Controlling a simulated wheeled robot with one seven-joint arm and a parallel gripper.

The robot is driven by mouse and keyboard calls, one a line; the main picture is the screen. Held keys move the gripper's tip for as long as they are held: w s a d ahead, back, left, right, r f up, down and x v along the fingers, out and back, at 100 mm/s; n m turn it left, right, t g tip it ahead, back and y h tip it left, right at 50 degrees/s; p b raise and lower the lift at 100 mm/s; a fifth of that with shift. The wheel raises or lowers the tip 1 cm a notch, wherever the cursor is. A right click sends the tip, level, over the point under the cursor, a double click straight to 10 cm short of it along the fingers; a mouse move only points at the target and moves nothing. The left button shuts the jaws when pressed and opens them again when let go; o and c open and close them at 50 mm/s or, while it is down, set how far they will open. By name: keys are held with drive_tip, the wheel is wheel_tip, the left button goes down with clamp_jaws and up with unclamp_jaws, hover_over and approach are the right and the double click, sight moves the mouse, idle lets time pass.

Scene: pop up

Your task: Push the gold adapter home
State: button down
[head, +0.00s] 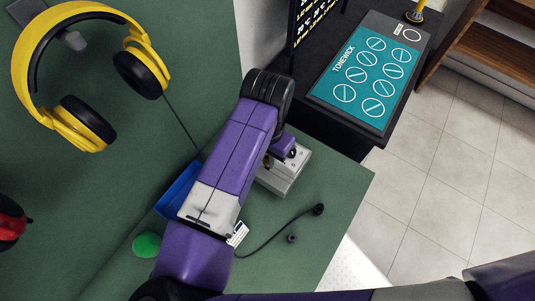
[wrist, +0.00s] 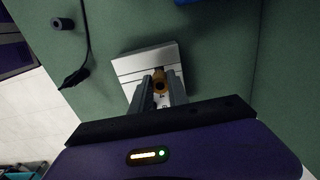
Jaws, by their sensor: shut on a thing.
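In the wrist view, the gold adapter (wrist: 159,82) is between the fingertips of my gripper (wrist: 161,91), which is shut on it. Its far end is at the grey-white box (wrist: 133,66), which lies on the green tabletop. How deep the adapter sits in the box cannot be told. In the head view, the box (head: 289,178) shows to the right of my purple arm. The arm hides part of the box, and my fingers and the adapter are not clear there.
A black cable with a plug (head: 318,209) and a small dark cylinder (head: 291,238) lie near the table edge. A blue container (head: 177,188) and green round object (head: 147,245) are left of the box. Yellow headphones (head: 85,115) are at upper left, a teal panel (head: 367,72) at upper right.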

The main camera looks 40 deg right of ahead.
drive_tip(key=shift+f+b, duration=0.8)
drive_tip(key=shift+f, duration=0.55)
drive_tip(key=c, duration=1.2)
unclamp_jaws()
wheel_tip(320, 180, up, 8)
drive_tip(key=shift+f, duration=0.1)
